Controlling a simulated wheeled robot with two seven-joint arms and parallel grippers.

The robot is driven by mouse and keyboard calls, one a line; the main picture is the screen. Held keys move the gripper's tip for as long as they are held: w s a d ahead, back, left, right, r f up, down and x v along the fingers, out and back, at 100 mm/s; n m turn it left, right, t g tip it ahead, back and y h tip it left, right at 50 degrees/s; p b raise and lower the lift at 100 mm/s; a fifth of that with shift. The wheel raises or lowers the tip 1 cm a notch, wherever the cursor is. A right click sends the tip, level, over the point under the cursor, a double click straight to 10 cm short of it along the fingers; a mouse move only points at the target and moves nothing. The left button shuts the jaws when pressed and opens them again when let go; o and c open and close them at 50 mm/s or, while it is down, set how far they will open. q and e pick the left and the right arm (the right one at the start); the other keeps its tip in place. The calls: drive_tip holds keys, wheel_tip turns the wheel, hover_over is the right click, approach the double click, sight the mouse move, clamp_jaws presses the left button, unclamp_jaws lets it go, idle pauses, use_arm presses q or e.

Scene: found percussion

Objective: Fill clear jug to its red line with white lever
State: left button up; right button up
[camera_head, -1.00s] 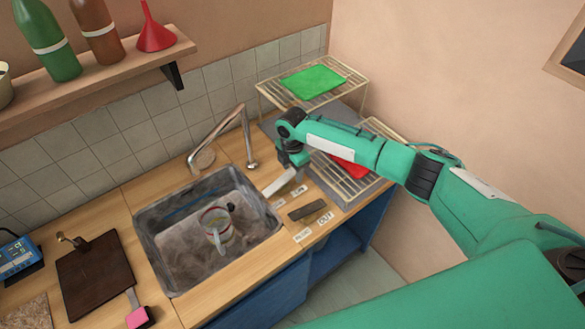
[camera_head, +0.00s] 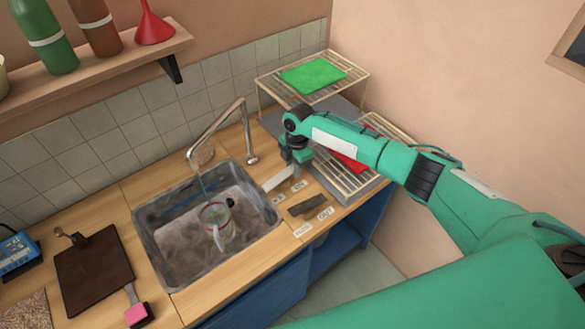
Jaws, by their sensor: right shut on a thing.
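The clear jug (camera_head: 214,216) stands in the sink with its handle toward the front. A reddish line shows on its upper part, but I cannot make out the water level. The tap (camera_head: 222,128) arches over the sink, and a thin stream seems to fall from its spout toward the jug. The white lever (camera_head: 276,181) lies on the counter at the sink's right side. My right gripper (camera_head: 291,168) reaches down at its far end and is shut on it; the fingertips are partly hidden. My left gripper is not in view.
A dark lever (camera_head: 308,204) with small labels lies right of the sink (camera_head: 178,286). A wire rack (camera_head: 343,82) with a green cloth (camera_head: 313,75) stands behind my right arm. A dark board (camera_head: 92,270) and a blue device (camera_head: 18,252) are at the left.

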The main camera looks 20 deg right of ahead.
drive_tip(key=shift+d+f+g+y+b, duration=0.15)
drive_tip(key=shift+f+g+y+b, duration=0.15)
drive_tip(key=shift+f+y+b, duration=0.35)
drive_tip(key=shift+r+y+b, duration=0.15)
drive_tip(key=shift+y+b, duration=0.2)
drive_tip(key=shift+r, duration=0.1)
drive_tip(key=o, duration=1)
drive_tip(key=shift+w+d+r, duration=0.1)
drive_tip(key=shift+d+r, duration=0.05)
drive_tip(key=shift+r, duration=0.2)
drive_tip(key=b+v, duration=0.4)
drive_tip(key=v, duration=0.9)
drive_tip(key=shift+r, duration=0.1)
